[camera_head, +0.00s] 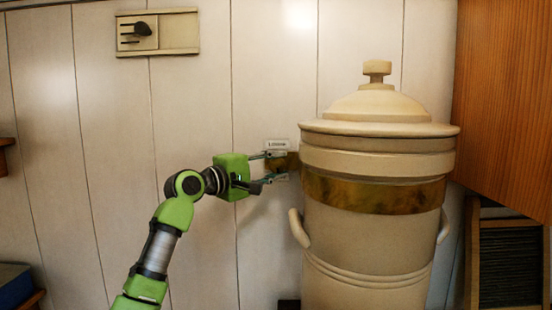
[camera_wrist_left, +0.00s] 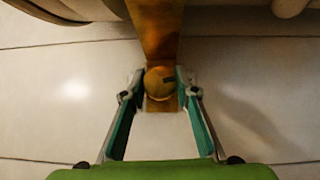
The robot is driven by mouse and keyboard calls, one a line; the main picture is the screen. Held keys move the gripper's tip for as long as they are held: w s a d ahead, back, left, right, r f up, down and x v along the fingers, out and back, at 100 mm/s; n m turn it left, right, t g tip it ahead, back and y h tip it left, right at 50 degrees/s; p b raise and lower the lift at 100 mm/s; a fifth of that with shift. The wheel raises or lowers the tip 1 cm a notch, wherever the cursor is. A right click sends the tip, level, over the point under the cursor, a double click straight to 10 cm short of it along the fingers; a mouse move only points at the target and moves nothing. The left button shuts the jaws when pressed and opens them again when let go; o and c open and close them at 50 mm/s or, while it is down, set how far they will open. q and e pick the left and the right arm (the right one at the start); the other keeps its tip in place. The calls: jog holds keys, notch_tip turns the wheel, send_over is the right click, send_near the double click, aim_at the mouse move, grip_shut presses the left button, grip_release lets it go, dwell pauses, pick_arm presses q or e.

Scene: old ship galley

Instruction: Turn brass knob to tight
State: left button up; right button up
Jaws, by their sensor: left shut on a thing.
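In the head view my left gripper (camera_head: 284,166) reaches to the left side of the big cream urn (camera_head: 376,230). A small label (camera_head: 278,144) reading something like "Loose" is on the wall just above the fingers. The knob is mostly hidden there by the fingers.
The lidded urn has a brass band (camera_head: 375,194) and side handles (camera_head: 298,228). A wooden cabinet (camera_head: 510,90) closes off the right side. A dark blue object (camera_head: 14,284) sits lower left.

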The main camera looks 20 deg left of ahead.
pick_arm(q)
jog(key=shift+m+g+y, duration=0.3)
jog(key=shift+m+g, duration=0.2)
jog(key=shift+m, duration=0.1)
jog(key=shift+f+p, duration=0.1)
jog(key=shift+p, duration=0.2)
jog(key=o, duration=1.1)
jog(key=v, duration=1.2)
jog(key=shift+d, duration=0.1)
